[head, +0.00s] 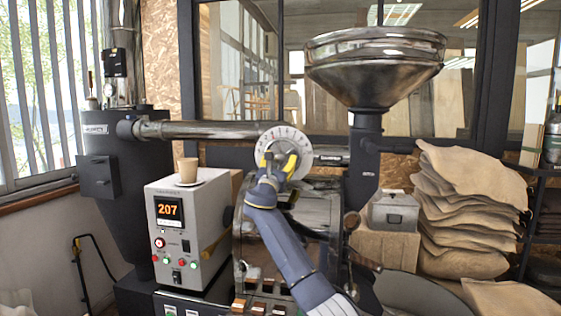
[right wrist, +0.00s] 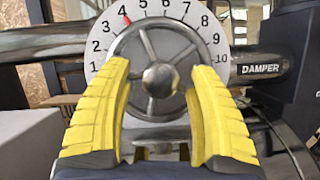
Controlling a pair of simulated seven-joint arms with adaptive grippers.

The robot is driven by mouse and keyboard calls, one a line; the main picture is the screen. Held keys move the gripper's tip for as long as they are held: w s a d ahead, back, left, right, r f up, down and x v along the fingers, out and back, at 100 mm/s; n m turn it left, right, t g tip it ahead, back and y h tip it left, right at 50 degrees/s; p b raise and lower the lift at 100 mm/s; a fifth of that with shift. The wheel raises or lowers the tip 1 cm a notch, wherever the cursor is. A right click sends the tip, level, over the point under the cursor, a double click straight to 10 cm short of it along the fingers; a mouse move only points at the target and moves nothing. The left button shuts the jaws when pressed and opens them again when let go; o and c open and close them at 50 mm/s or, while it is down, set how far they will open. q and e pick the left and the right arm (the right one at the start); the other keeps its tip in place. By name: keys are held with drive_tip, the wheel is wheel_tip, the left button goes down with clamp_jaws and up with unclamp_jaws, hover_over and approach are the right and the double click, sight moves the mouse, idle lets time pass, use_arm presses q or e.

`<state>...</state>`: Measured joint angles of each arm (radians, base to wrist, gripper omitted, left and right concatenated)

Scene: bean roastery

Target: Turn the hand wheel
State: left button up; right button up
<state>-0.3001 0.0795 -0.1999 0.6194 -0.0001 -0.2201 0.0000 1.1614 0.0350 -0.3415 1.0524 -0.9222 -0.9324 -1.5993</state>
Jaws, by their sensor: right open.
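The hand wheel (right wrist: 168,44) is a grey metal wheel with spokes and a round hub, in front of a white dial numbered 1 to 10. In the right wrist view a red mark shows near the 4. In the head view the dial (head: 298,136) sits at the end of the horizontal pipe, and my right gripper hides part of the wheel. My right gripper (head: 278,162) is open, its yellow fingers spread in front of the wheel's lower left and right sides; it also shows in the right wrist view (right wrist: 160,75). I cannot tell whether the fingers touch the rim. My left gripper is not in view.
A control box (head: 165,240) with a display reading 207 stands left of my right arm, a cup (head: 188,170) on top. A large metal hopper (head: 375,65) rises to the right. Stacked sacks (head: 465,215) and a small grey box (head: 393,212) are at right.

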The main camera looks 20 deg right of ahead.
idle(0.3)
clamp_jaws()
idle(0.3)
